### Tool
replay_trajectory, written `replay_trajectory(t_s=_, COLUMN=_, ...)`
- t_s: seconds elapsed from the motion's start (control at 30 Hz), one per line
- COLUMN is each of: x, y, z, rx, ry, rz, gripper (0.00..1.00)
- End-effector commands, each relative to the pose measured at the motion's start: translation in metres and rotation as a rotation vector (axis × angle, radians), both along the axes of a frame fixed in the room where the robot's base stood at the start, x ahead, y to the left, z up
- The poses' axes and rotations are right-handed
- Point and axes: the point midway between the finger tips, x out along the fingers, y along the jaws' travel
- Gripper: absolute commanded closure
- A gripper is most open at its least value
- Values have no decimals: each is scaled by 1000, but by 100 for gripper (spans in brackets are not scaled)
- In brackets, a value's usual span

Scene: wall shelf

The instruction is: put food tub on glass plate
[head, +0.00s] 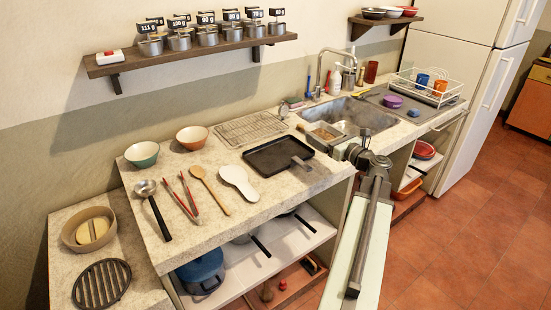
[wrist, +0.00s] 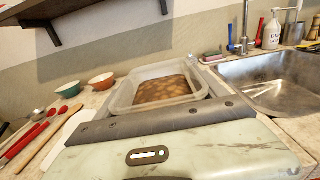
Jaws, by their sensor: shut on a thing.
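The food tub (head: 322,132) is a clear, open-topped box with brown food inside, seen by the front left of the sink. It also fills the middle of the wrist view (wrist: 122,97), just beyond my gripper's body. My gripper (head: 339,145) is shut on the tub's near side; the fingertips are mostly hidden. In the head view the tub appears over the counter beside the basin; I cannot tell its exact height. I cannot make out a glass plate for certain in either view.
A black tray (head: 272,156) and a wire rack (head: 251,129) lie left of the tub. The sink (head: 372,115) is to its right, with a white dish rack (head: 443,95) beyond. Utensils and two bowls crowd the left counter. A wall shelf (head: 215,47) holds several labelled canisters.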

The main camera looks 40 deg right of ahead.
Motion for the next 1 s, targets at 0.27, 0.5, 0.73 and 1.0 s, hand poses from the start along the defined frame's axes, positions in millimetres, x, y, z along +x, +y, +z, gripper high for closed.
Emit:
replay_trajectory(t_s=0.27, x=0, y=-1, z=-54, rx=0, ry=-1, rz=-2, gripper=83)
replay_trajectory(t_s=0.5, x=-1, y=-1, z=-64, rx=0, ry=-1, rz=-2, gripper=83)
replay_trajectory(t_s=0.73, x=-1, y=-1, z=-100, rx=0, ry=-1, rz=-3, gripper=83)
replay_trajectory(t_s=1.0, x=-1, y=-1, z=-99, rx=0, ry=-1, rz=-3, gripper=83)
